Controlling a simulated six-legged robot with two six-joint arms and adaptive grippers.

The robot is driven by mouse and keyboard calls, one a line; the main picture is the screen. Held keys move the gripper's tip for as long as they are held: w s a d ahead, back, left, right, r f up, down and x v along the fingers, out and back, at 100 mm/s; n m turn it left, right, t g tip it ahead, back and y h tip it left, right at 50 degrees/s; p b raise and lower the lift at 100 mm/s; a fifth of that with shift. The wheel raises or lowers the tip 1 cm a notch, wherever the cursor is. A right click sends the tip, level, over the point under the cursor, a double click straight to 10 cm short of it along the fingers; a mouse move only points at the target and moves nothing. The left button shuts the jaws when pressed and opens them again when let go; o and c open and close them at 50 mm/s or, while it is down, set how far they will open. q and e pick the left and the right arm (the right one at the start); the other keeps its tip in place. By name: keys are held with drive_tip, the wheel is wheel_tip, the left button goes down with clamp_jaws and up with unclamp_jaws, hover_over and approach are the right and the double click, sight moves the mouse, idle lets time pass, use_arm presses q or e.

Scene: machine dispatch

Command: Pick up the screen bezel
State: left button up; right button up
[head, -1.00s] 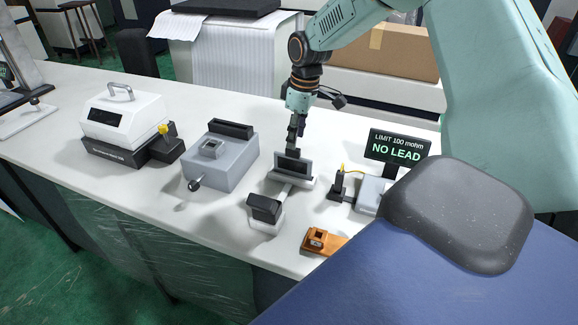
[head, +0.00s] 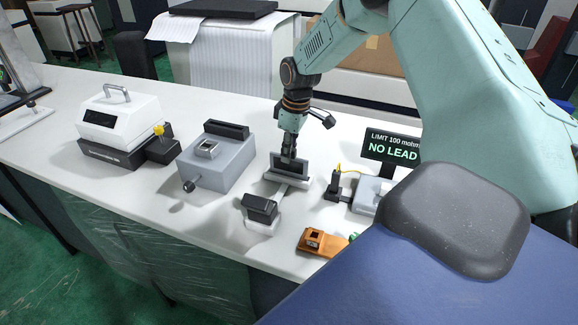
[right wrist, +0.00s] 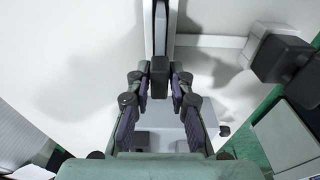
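The screen bezel appears to be the dark rectangular frame (head: 290,166) standing upright in a white base on the bench. My right gripper (head: 289,150) points down at its top edge from above. In the right wrist view the two fingers of the right gripper (right wrist: 160,92) are apart, one on each side of a dark block (right wrist: 160,70) on the long dark bar of the frame. Narrow gaps seem to show between the fingertips and the block. The frame still sits in its base. My left gripper is not in view.
A black block on a white stand (head: 262,208) is just in front. A grey box (head: 218,165) stands left, a white instrument (head: 112,118) farther left. A black sign reading NO LEAD (head: 391,148) and an orange fixture (head: 318,242) are right and front. Bench between them is clear.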

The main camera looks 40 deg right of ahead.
drive_tip(key=shift+a, duration=0.15)
drive_tip(key=shift+c, duration=1.4)
drive_tip(key=shift+d, duration=0.2)
clamp_jaws()
